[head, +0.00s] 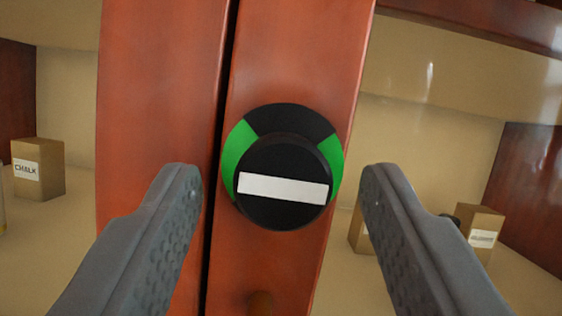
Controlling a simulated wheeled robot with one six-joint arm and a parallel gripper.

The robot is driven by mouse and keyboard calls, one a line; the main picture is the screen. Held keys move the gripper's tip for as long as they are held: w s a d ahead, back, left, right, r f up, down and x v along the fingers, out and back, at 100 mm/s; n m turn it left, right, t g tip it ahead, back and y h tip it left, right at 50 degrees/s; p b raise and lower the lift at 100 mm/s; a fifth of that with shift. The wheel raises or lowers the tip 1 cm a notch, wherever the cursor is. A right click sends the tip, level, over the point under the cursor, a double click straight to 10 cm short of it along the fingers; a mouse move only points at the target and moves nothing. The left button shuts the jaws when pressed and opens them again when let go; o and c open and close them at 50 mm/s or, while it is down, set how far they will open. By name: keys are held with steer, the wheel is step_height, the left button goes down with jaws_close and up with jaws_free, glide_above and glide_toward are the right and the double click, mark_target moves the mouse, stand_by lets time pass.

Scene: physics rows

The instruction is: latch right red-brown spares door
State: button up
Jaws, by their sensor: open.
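The right red-brown door (282,60) shows as a narrow upright frame, with a dark gap along its left edge. A round black latch knob (282,215) is mounted on it, with a white bar lying nearly level across its face. Green patches show on the left and right of the dial behind the knob, with black at the top. My gripper (278,180) is open, one finger on each side of the knob. Both fingers look clear of the knob; how far they are from the door is hard to tell.
The left red-brown door (160,80) stands beside the gap. A box labelled CHALK (38,169) sits on a shelf at left. Another small box (482,229) is at right, and one is partly hidden behind my right finger.

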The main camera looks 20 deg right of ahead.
steer(key=shift+w, duration=0.15)
steer(key=c, duration=1)
steer(key=shift+o, duration=0.2)
